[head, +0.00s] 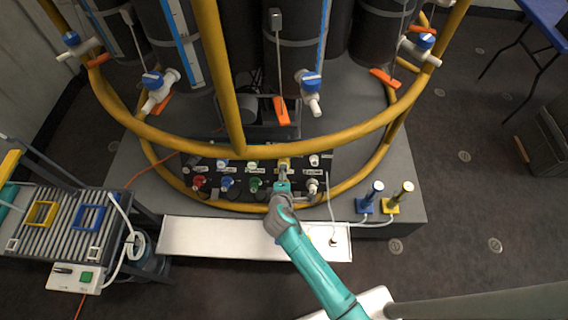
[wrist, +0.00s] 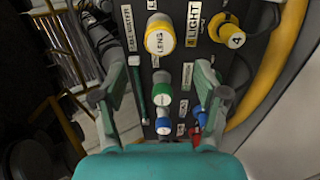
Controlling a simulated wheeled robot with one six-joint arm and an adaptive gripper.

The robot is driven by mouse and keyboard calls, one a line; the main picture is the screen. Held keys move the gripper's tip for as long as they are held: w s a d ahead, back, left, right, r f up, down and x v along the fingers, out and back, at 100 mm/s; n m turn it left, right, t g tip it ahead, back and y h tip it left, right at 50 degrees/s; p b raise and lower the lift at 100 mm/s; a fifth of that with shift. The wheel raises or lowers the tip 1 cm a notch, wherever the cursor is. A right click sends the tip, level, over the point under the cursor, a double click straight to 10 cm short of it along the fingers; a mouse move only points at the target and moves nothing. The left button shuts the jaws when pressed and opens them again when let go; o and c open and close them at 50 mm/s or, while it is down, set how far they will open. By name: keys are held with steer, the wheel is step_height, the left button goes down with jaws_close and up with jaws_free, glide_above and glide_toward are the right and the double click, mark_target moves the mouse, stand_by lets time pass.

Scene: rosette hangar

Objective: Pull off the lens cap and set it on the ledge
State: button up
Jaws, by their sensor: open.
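The lens cap (wrist: 160,36) is yellow with a white face marked LENS. It sits on the dark panel in the upper middle of the wrist view. My gripper (wrist: 160,78) is open, its two fingers apart and nothing held between them. The cap shows beyond the fingertips, close to the line midway between them. In the head view my gripper (head: 283,185) is at the panel, and its wrist hides part of the lower row of fittings. The ledge (head: 205,238) is a long pale shelf below the panel, mostly bare, with my arm crossing its right part.
A yellow plug (wrist: 230,34) marked 4 sits right of the cap. A green fitting (wrist: 162,94) is below it, near the fingers. A yellow rail (head: 240,153) curves above the panel. Blue and yellow posts (head: 391,205) stand to the right. A roller rack (head: 62,220) stands at left.

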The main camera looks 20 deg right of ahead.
stand_by(0.3)
steer(key=shift+x, duration=4.5)
jaws_close()
steer(key=shift+s, duration=0.1)
steer(key=shift+a+r, duration=0.1)
steer(key=shift+v, duration=2.85)
